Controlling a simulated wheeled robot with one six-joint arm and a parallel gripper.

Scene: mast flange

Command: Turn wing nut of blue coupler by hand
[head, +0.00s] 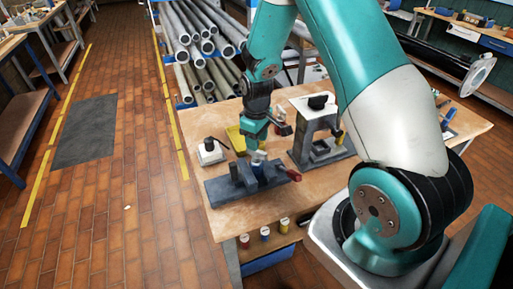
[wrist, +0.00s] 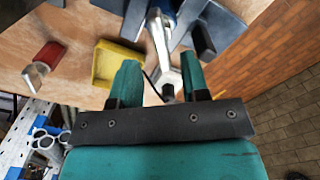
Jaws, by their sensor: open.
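The blue coupler (head: 264,170) is held in a dark grey vise (head: 225,190) on the workbench. In the wrist view, a little of its blue (wrist: 170,7) shows at the top edge. A shiny silver part (wrist: 160,40) extends from the blue toward my gripper and looks like the wing nut, though its wings are hard to make out. My gripper (wrist: 161,62) is open, its two teal fingers on either side of the silver part's near end. I cannot tell if they touch it. In the head view my gripper (head: 257,147) is just above the coupler and partly hides its top.
A yellow tray (head: 235,137) lies behind the vise, and a white device with a black knob (head: 211,153) stands to the left. A grey press frame (head: 300,147) stands close on the right. The bench's front left corner (head: 222,226) is bare.

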